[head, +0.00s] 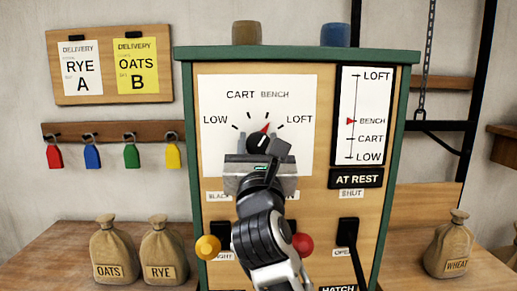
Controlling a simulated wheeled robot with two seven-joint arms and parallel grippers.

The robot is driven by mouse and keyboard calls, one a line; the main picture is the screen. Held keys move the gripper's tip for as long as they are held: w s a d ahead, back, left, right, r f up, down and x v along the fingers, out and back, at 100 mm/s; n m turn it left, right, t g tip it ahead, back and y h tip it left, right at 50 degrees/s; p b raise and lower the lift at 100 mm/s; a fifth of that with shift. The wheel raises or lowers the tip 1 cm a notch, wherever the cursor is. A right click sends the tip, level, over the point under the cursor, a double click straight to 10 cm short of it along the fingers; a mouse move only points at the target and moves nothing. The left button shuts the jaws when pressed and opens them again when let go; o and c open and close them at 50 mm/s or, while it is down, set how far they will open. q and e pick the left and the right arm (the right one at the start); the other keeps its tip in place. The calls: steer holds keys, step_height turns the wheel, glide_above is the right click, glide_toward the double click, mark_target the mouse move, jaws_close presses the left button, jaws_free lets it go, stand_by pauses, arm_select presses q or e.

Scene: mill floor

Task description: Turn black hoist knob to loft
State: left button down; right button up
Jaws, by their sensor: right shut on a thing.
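The black hoist knob (256,140) sits on a white dial plate (214,155) marked LOW, CART, BENCH and LOFT. Its red pointer points up and slightly right, toward BENCH. My right gripper (265,154) is at the dial from below, shut on the knob and hiding its lower part. On the level scale (365,95) to the right, a red marker stands at BENCH. The sign below it (356,178) reads AT REST. My left gripper is not in view.
Below on the panel are a yellow knob (207,247), a red knob (302,244) and a black lever (348,235), close to my right arm. OATS (114,250), RYE (164,250) and WHEAT (450,245) sacks stand beside the cabinet. Coloured tags and delivery cards hang on the wall.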

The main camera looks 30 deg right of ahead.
steer(key=m+g+h+b, duration=0.1)
steer(key=m, duration=0.1)
steer(key=m+g+h+b, duration=0.1)
steer(key=m, duration=0.2)
steer(key=shift+f+m, duration=0.2)
steer(key=shift+m, duration=0.1)
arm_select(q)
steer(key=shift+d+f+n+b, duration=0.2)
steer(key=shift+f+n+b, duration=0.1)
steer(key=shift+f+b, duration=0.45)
arm_select(e)
steer(key=shift+r+m+g+h, duration=0.1)
steer(key=shift+m+g+h, duration=0.4)
steer(key=shift+m, duration=0.6)
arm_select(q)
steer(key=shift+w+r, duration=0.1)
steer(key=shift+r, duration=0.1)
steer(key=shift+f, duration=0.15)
arm_select(e)
steer(key=o, duration=1)
steer(key=shift+c, duration=0.2)
